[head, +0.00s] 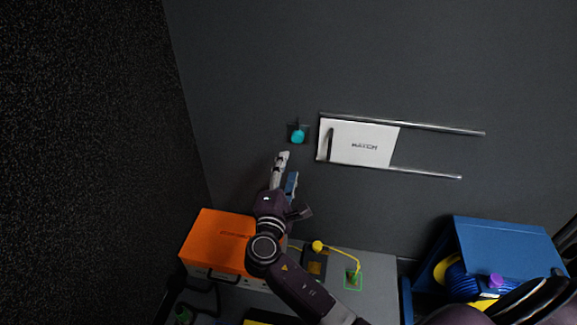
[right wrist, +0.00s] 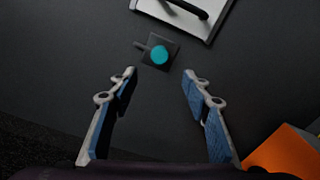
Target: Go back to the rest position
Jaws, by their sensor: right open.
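My right gripper (head: 284,172) is in front of the dark grey wall, just below a small black plate with a round teal knob (head: 298,136). In the right wrist view the gripper (right wrist: 162,78) has its two blue-padded fingers spread wide, with nothing between them. The teal knob (right wrist: 159,55) shows just beyond the fingertips there, apart from them. My left gripper does not show in either view.
A white hatch panel (head: 362,144) sits between two metal rails right of the knob. An orange case (head: 218,238) stands on a grey bench (head: 380,283) at lower left. A yellow cable (head: 342,250) lies on the bench. A blue box (head: 505,250) with coiled cable is at lower right.

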